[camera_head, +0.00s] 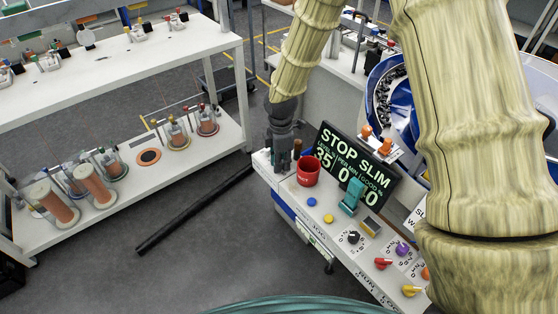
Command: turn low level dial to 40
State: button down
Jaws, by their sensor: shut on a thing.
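My gripper (284,155) points down at the far left end of the white control console (318,228). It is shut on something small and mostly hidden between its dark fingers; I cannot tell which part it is. A black display (353,168) reads "STOP SLIM", with level 35 and two zeros. Further along the console are a black dial (354,238), a red dial (382,263), a purple dial (402,250) and a yellow dial (411,290). Their small labels are too blurred to read, so I cannot single out the low level dial.
A teal part (350,197), a blue button (311,202) and a yellow button (328,218) are on the console. A blue bowl machine (385,95) is behind, partly hidden by my arm. A white shelf (222,130) stands left.

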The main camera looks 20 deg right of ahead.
jog(key=m, duration=0.2)
jog(key=m+p, duration=0.1)
jog(key=m, duration=0.1)
jog(key=shift+s+m, duration=0.2)
jog(key=shift+m, duration=0.1)
jog(key=m, duration=0.3)
jog(key=shift+m, duration=0.3)
jog(key=m+p, duration=0.1)
jog(key=m, duration=0.3)
jog(key=shift+f+m, duration=0.1)
jog(key=shift+m, duration=2.1)
jog(key=c, duration=1.3)
grip_release()
jog(key=shift+w, duration=0.1)
jog(key=shift+r, duration=0.2)
